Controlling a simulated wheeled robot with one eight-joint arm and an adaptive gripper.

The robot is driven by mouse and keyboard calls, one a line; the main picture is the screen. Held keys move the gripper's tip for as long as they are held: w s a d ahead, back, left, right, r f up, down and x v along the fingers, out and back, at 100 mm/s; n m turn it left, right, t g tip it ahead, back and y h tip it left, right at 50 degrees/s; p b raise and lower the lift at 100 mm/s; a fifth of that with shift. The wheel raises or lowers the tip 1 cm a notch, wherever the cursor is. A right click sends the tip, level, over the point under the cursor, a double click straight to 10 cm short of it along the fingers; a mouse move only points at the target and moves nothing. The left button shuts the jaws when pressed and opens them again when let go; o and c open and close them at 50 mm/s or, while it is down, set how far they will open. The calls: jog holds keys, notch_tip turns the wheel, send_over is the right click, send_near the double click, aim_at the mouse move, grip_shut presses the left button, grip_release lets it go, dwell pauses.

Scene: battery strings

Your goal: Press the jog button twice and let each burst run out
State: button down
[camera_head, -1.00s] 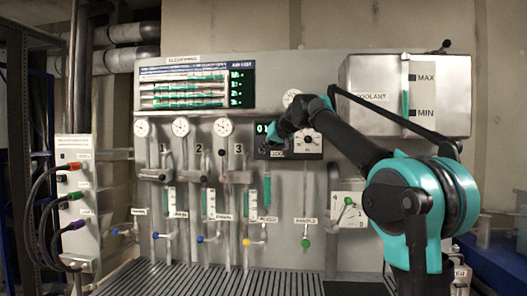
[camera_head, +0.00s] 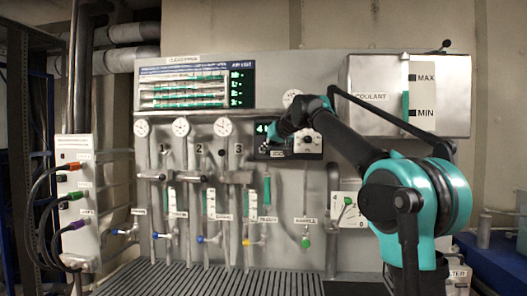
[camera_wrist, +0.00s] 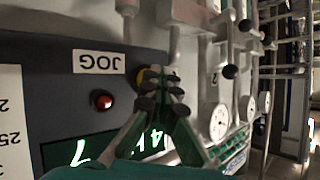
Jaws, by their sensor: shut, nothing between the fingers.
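The dark control panel with the JOG label (camera_wrist: 99,62) fills the left of the wrist view, upside down. A round yellow-rimmed part (camera_wrist: 147,77), perhaps the jog button, is mostly hidden behind my fingertips. A small red button or lamp (camera_wrist: 102,101) sits beside it. The green display (camera_wrist: 120,148) is lit, with a 4 visible and other digits covered by my fingers. My gripper (camera_wrist: 162,88) is shut and empty, its tips over the yellow-rimmed part; I cannot tell whether they touch it. In the head view my gripper (camera_head: 286,128) is in front of the panel's display (camera_head: 262,129).
Gauges (camera_head: 223,127), pipes and coloured valves stand left of the panel. A dial unit (camera_head: 309,141) adjoins it on the right. The steel coolant tank (camera_head: 440,93) with its MAX/MIN sight tube is above my arm. A green-knobbed lever (camera_head: 348,201) is below right.

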jog(key=shift+s, duration=1)
jog(key=shift+s+a, duration=0.15)
jog(key=shift+s, duration=2.35)
jog(key=s+d+f+m+g+h, duration=0.1)
jog(key=s+d+f, duration=0.35)
jog(key=f, duration=0.65)
jog(key=s+d+f+g+h, duration=0.1)
jog(key=s+d+f+h, duration=0.15)
jog(key=d+f, duration=0.6)
jog(key=s+d+f+m+g, duration=0.1)
jog(key=s+d+f, duration=0.25)
jog(key=f, duration=1.05)
jog(key=s+d+f+m+g+h, duration=0.1)
jog(key=s+d+f, duration=0.5)
jog(key=s+f, duration=0.6)
jog(key=s+d+f+m+g+h, duration=0.1)
jog(key=s+d+f, duration=0.5)
jog(key=s+f, duration=0.6)
jog(key=shift+s+f+g+h, duration=0.3)
jog(key=shift+s+g+h, duration=0.1)
jog(key=shift+s+h, duration=0.4)
